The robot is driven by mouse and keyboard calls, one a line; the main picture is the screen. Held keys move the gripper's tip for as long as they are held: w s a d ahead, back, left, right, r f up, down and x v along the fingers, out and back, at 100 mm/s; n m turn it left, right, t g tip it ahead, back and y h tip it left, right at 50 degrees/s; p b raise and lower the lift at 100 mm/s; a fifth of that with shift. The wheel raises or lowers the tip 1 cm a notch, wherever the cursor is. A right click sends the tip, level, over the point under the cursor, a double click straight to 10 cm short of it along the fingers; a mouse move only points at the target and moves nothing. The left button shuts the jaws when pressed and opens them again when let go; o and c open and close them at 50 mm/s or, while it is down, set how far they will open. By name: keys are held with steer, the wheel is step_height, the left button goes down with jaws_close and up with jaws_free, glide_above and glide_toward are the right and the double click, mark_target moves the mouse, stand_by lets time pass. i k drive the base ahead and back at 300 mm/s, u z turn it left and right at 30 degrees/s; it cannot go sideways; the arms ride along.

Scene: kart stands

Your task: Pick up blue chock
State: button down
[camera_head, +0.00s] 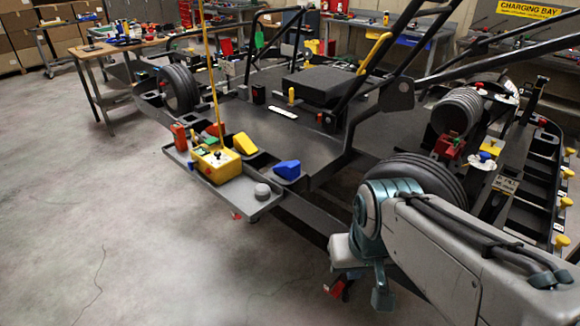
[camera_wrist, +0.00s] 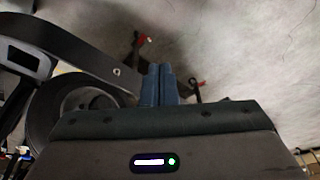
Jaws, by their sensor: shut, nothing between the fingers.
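The blue chock (camera_head: 287,169) sits at the right of a grey side shelf (camera_head: 262,206) on the kart stand in the head view. It is a small wedge, and nothing touches it from above. My gripper (camera_wrist: 160,70) shows in the wrist view with its two blue-grey fingers together and nothing between them. It points down over the concrete floor. In the head view my arm is at the lower right, apart from the chock, and the fingertips cannot be made out. The chock is not in the wrist view.
A yellow chock (camera_head: 244,144) and a yellow control box (camera_head: 216,164) with a tall pole stand left of the blue chock. A kart wheel (camera_head: 415,176) is close to my arm; a wheel (camera_wrist: 75,105) also shows in the wrist view. The floor at left is clear.

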mark_target(291, 170)
steer(key=u, duration=0.2)
steer(key=i, duration=0.9)
steer(key=u, duration=0.5)
